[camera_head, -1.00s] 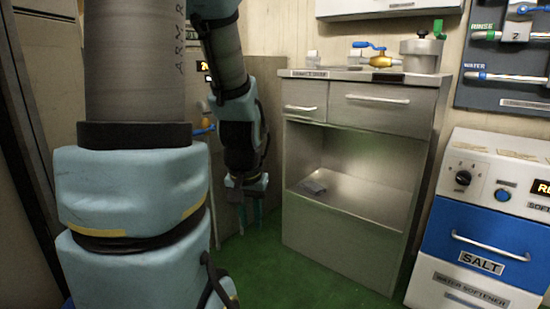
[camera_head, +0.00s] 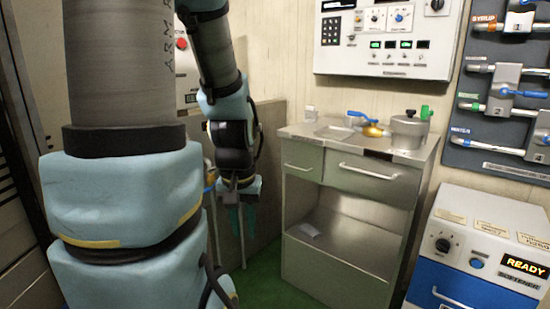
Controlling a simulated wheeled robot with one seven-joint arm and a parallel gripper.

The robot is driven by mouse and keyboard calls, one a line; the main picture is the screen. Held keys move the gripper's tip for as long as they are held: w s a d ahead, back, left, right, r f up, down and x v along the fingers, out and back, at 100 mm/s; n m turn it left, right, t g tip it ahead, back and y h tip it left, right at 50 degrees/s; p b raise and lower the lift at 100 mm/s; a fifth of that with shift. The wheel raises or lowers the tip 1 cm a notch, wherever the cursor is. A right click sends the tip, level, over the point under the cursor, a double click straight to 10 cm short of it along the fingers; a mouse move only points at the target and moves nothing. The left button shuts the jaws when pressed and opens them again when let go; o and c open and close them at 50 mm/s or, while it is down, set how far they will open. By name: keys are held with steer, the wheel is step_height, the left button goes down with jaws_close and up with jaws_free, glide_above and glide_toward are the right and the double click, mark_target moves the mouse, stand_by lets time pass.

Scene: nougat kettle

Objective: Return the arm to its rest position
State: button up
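My gripper (camera_head: 247,219) hangs at the end of my arm (camera_head: 235,130), left of the steel cabinet, with its fingers pointing down. Its teal fingers are small and partly dark against the wall, and I cannot make out a gap between them clearly. I see nothing held in it. The arm is folded downward beside my large grey and light-blue column. The gripper appears apart from the cabinet.
The steel cabinet (camera_head: 345,254) has drawers, an open shelf and a pot (camera_head: 409,135) on top. A control panel (camera_head: 385,45) hangs above. A water softener (camera_head: 480,255) reading READY stands right, below a pipe board (camera_head: 505,100). Green floor (camera_head: 262,283) shows below.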

step_height(320, 180, up, 14)
steer(key=p, duration=1.1)
